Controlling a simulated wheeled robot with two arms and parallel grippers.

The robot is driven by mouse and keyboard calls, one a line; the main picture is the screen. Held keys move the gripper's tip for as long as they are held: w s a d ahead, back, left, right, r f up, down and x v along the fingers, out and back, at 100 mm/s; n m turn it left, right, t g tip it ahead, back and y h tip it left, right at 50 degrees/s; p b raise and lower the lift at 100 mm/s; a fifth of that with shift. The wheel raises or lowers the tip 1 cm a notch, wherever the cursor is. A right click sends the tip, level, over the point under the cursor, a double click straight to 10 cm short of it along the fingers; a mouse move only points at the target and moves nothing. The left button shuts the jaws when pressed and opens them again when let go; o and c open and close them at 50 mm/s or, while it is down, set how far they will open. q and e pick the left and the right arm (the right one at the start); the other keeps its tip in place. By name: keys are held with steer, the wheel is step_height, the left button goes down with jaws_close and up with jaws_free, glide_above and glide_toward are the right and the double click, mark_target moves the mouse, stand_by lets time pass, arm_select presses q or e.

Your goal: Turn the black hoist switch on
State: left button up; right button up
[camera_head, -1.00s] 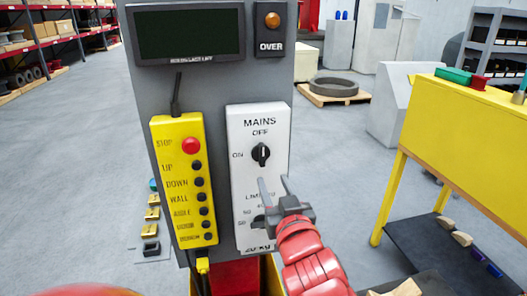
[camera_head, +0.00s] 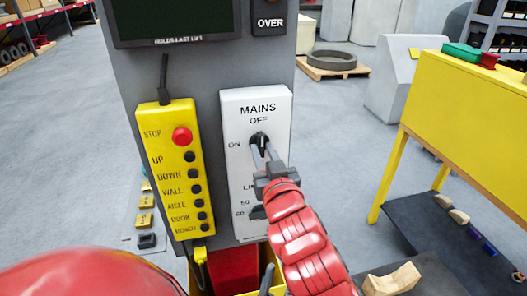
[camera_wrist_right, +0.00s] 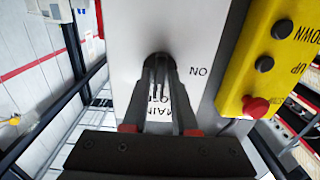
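The black switch knob (camera_head: 260,138) is on the white MAINS panel (camera_head: 240,185), its handle upright toward OFF; ON is printed to its left. My right gripper (camera_head: 262,152) is at the knob, one finger on each side. In the right wrist view, the fingers (camera_wrist_right: 160,75) reach to the dark knob (camera_wrist_right: 157,62), whose tip area is partly hidden; whether they press on it cannot be told. A second dark knob (camera_head: 257,212) lower on the panel is partly hidden by my right gripper. My left gripper is not in view.
A yellow pendant (camera_head: 172,172) with a red STOP button (camera_head: 182,136) and several black buttons hangs left of the panel. A dark display (camera_head: 175,20) is above.

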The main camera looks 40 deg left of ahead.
jaws_close()
